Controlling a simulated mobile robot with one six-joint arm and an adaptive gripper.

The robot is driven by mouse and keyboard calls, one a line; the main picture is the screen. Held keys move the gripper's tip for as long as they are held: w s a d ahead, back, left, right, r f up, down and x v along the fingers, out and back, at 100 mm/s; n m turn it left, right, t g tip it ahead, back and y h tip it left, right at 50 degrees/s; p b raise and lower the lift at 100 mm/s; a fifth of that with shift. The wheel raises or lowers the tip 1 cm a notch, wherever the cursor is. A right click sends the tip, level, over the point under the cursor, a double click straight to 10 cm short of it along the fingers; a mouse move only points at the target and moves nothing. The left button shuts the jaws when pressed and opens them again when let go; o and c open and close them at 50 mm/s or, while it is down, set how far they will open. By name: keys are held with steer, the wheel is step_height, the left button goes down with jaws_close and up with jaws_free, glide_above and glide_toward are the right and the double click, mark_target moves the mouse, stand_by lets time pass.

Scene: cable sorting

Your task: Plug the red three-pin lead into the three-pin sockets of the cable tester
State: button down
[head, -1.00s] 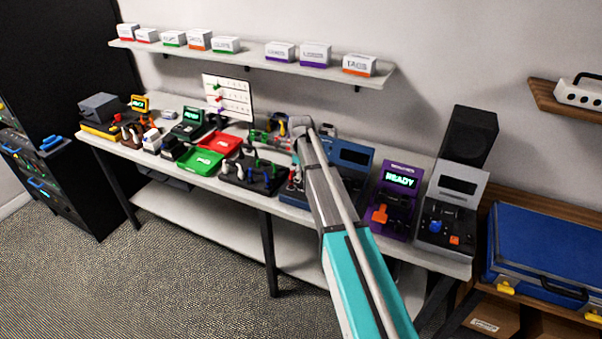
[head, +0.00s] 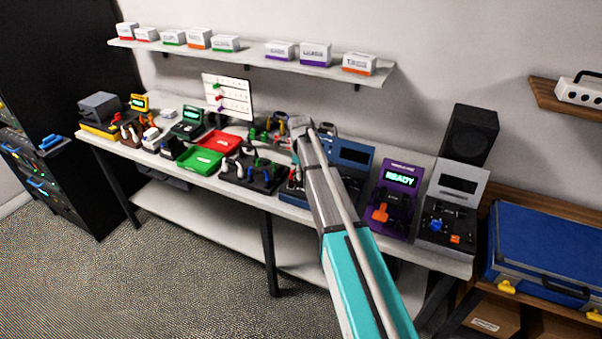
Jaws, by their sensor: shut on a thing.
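My gripper (head: 283,132) is at the far end of my arm, low over the middle of the bench. It is small and partly hidden by my wrist. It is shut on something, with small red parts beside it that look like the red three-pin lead. The lead's pins and cable cannot be made out. The blue device with a dark screen (head: 354,157), which looks like the cable tester, stands just right of my wrist. My forearm covers part of its front, so its sockets are hidden or too small to tell.
A black rack with coloured leads (head: 247,180) stands left of my wrist, beside a green tray (head: 200,160) and a red tray (head: 222,142). A purple device reading READY (head: 398,180) and a grey device (head: 450,205) stand to the right. A shelf with boxes (head: 250,60) hangs above.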

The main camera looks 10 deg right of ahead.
steer(key=shift+f, duration=0.15)
stand_by(0.4)
steer(key=c, duration=0.5)
jaws_free()
steer(key=o, duration=0.5)
steer(key=shift+r+p, duration=3.9)
steer(key=shift+r, duration=0.15)
